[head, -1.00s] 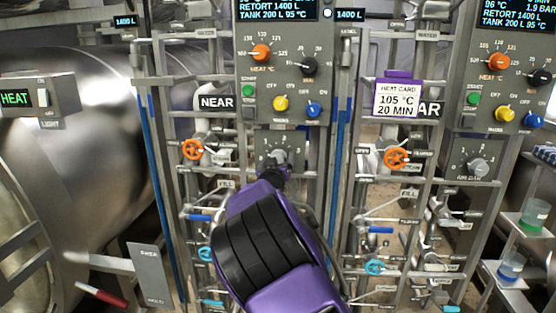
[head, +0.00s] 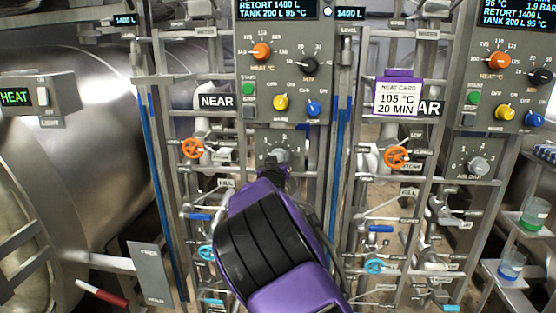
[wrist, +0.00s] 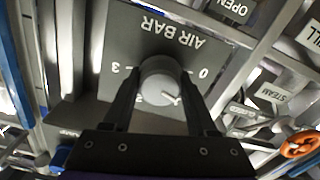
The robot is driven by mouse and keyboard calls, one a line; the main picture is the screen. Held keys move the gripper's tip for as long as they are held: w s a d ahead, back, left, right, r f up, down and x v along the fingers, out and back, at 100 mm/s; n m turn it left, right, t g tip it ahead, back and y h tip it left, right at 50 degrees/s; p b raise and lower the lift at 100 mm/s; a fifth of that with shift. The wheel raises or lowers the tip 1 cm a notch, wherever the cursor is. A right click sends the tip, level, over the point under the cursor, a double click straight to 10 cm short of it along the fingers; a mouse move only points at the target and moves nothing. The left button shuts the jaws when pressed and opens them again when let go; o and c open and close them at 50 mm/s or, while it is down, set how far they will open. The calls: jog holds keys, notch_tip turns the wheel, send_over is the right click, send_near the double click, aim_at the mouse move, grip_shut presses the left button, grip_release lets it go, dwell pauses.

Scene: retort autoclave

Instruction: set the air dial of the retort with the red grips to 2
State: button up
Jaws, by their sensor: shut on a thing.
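The grey air dial knob (wrist: 160,82) sits on a plate marked AIR BAR (wrist: 140,50), upside down in the wrist view, with 3 at left and 0 at right. Its white mark points to the lower right there; the figures on that side are hidden by my gripper. My gripper (wrist: 160,100) is shut on the knob, one dark finger on each side. In the head view the dial plate (head: 290,140) is below the middle control panel, and my purple wrist covers the area under it. A red grip (head: 101,293) shows at lower left, by the big steel retort (head: 100,150).
The panel above has orange, black, yellow and blue knobs (head: 313,108). Orange valve wheels (head: 396,157) and pipes stand to either side. A second air dial (head: 478,168) is at right. A heat card (head: 398,97) reads 105 °C, 20 MIN.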

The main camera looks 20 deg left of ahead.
jog(key=m+b, duration=0.3)
jog(key=m, duration=0.1)
jog(key=shift+f, duration=0.15)
jog(key=m+b, duration=0.3)
jog(key=m, duration=0.2)
jog(key=shift+d+b, duration=0.1)
jog(key=shift+b, duration=0.3)
jog(key=m+b, duration=0.1)
jog(key=m, duration=0.3)
jog(key=shift+m, duration=0.4)
jog(key=shift+m+b, duration=0.3)
jog(key=shift+m, duration=1.6)
jog(key=o, duration=1.4)
jog(key=shift+c, duration=0.2)
